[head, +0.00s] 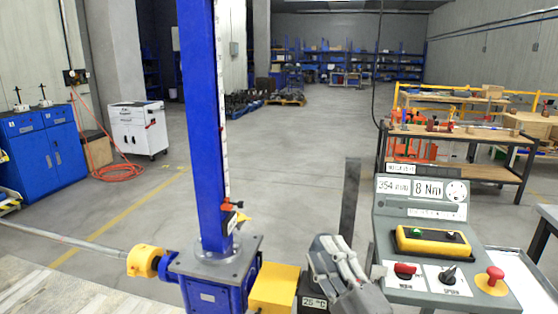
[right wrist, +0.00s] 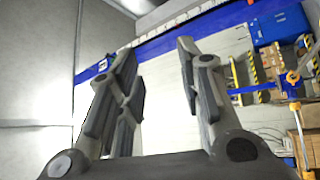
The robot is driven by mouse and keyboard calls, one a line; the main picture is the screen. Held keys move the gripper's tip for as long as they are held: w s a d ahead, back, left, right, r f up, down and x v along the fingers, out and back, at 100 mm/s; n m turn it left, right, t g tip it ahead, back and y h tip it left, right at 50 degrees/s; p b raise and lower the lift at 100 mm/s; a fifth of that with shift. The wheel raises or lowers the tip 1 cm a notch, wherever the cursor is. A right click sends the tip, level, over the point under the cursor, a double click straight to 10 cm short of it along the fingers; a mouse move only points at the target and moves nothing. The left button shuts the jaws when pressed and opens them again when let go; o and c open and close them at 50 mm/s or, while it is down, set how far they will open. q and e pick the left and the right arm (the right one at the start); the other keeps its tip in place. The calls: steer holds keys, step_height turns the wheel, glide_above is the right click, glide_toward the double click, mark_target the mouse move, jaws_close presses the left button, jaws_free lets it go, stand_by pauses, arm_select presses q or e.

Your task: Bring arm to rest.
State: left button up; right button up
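My right gripper (head: 335,258) is in the lower middle of the head view, between the screw jack and the control console. In the right wrist view its two grey fingers (right wrist: 157,55) stand apart with nothing between them. The screw jack has a tall blue column (head: 204,120) with a white scale, on a blue gearbox (head: 212,285). The grey control console (head: 420,225) to the right shows "354 mm" and "8 Nm". It carries a yellow pendant box (head: 432,241), a red lever, a black knob and a red mushroom button (head: 493,278). My left gripper is not seen.
A yellow block (head: 275,289) and a "25 °C" label (head: 314,302) are close beside the right gripper. A dark upright bar (head: 350,205) rises behind it. A shaft (head: 65,235) with a yellow coupling (head: 146,261) reaches the jack from the left. Open floor (head: 300,150) lies beyond.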

steer(key=s+d+f+m+g+h, duration=0.35)
steer(key=d+f+m, duration=0.2)
steer(key=f, duration=0.45)
steer(key=s+d+f+m+g+h, duration=0.35)
steer(key=f+m+h, duration=0.2)
steer(key=f, duration=0.35)
steer(key=s+d+f+m+g, duration=0.1)
steer(key=s+f+m+g, duration=0.2)
steer(key=s+f+g, duration=0.55)
steer(key=s+d+f+m+g, duration=0.1)
steer(key=s+f+m, duration=0.3)
steer(key=s, duration=0.9)
step_height(320, 180, down, 26)
steer(key=s+f+n+g, duration=0.1)
steer(key=n+g, duration=0.1)
steer(key=s+d+f, duration=0.3)
steer(key=s+f, duration=1.3)
steer(key=s, duration=0.1)
steer(key=shift+f+g, duration=0.15)
steer(key=shift+g, duration=0.2)
